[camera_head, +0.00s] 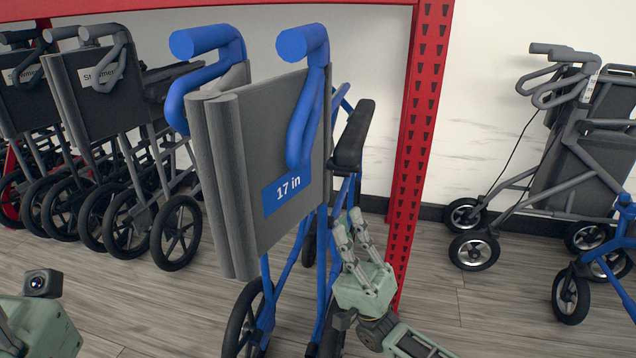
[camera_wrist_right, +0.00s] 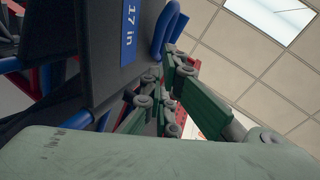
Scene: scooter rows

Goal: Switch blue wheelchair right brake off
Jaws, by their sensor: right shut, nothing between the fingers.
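The blue wheelchair (camera_head: 262,165) stands folded in the middle of the head view, seen from behind, with a dark grey backrest, blue push handles and a blue "17 in" label. Its backrest also fills the upper left of the right wrist view (camera_wrist_right: 105,60). I cannot make out its right brake lever. My right gripper (camera_head: 352,228) is beside the chair's right side, below the black armrest (camera_head: 354,135), with its fingers pointing up. It is shut and empty; whether it touches the frame is unclear. Only the green body of my left gripper (camera_head: 38,325) shows at the lower left; its fingers are hidden.
A red rack post (camera_head: 421,120) stands just right of my right gripper. Several grey folded wheelchairs (camera_head: 100,100) line the left. A grey rollator (camera_head: 570,140) stands at right, with a blue frame (camera_head: 578,290) at the edge. Wooden floor (camera_head: 480,310) is clear between.

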